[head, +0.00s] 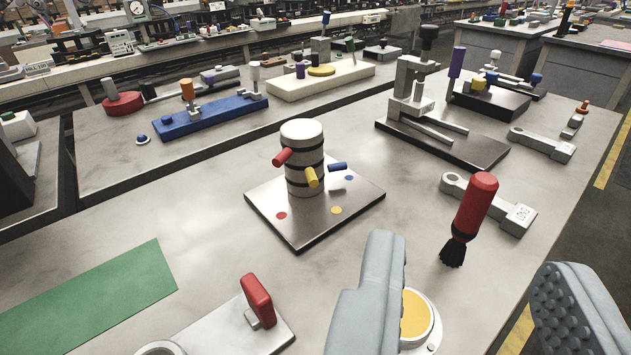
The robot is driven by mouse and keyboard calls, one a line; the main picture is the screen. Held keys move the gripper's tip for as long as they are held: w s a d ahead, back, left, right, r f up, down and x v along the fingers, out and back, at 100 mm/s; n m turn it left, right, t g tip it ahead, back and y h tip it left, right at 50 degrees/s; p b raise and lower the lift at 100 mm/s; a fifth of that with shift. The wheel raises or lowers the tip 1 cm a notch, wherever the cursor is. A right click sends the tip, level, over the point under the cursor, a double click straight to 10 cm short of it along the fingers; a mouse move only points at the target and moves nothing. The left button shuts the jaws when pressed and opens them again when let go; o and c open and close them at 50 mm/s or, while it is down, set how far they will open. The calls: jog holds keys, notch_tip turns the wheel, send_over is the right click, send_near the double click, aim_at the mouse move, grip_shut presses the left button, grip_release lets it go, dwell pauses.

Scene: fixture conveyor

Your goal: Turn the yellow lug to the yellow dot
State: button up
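A pale cylinder (302,132) with black bands stands upright on a dark square plate (275,228) near the middle of the table. A yellow lug (312,177) sticks out of it toward me. A red lug (282,157) points left and a blue lug (338,167) points right. On the plate are a yellow dot (336,210), a red dot (281,215) and a blue dot (349,178). The yellow lug points left of and short of the yellow dot. My gripper (475,300) is open at the lower right, its two grey fingers wide apart, well away from the cylinder.
A red-handled brush (472,210) stands right of the plate beside a grey metal arm (515,217). A round yellow-topped part (416,315) shows between my fingers. A red-handled fixture (258,300) and a green mat (90,300) lie at front left. A toggle clamp (415,90) stands behind right.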

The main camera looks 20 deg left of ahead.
jog(key=w+a+n+g+y, duration=0.2)
jog(key=w+g, duration=0.4)
jog(key=w, duration=0.6)
jog(key=n+g+y, duration=0.2)
jog(key=n+g, duration=0.2)
jog(key=g, duration=0.3)
send_near(313, 175)
jog(key=x, duration=0.8)
jog(key=shift+c, duration=0.5)
grip_shut()
